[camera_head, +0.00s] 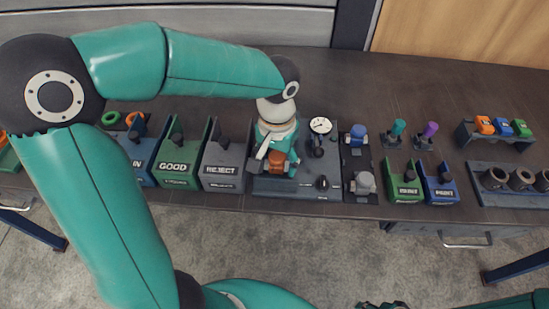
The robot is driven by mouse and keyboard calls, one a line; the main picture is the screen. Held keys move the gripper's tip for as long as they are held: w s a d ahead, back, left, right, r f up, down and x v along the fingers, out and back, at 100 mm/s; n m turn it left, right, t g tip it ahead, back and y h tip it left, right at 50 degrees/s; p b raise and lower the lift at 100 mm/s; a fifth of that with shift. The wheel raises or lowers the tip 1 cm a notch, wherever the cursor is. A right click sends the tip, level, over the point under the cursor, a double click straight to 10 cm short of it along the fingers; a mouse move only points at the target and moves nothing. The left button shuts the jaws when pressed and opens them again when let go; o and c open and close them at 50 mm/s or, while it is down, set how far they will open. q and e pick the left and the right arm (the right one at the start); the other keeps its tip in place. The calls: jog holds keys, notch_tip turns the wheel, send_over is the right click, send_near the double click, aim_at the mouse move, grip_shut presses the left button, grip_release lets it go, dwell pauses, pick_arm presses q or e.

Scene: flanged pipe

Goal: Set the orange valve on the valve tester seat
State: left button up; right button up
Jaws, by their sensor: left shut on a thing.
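The orange valve (277,164) is between the fingers of my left gripper (277,159), which is shut on it. It is over the left part of the valve tester (300,188), a dark plate with a round white gauge (320,126). The tester seat is hidden behind the valve and gripper, so I cannot tell whether the valve touches it. A dark piece at the bottom edge appears to be the tip of my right gripper (382,305), mostly cut off, well away from the bench.
Green GOOD (174,169) and grey REJECT (220,171) bins stand left of the tester. Right of it, a dark tray holds a blue valve (358,134) and a grey valve (364,183). Small green (406,191) and blue (440,190) bins stand further right.

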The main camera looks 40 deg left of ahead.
pick_arm(q)
jog(key=shift+f+b, duration=0.3)
jog(key=shift+f, duration=0.15)
dwell(0.5)
jog(key=shift+s+f, duration=0.15)
jog(key=shift+f, duration=0.05)
jog(key=o, duration=1.4)
jog(key=shift+f, duration=0.1)
jog(key=shift+o, duration=0.2)
jog(key=shift+o, duration=0.5)
jog(key=shift+w, duration=0.2)
jog(key=shift+r, duration=0.2)
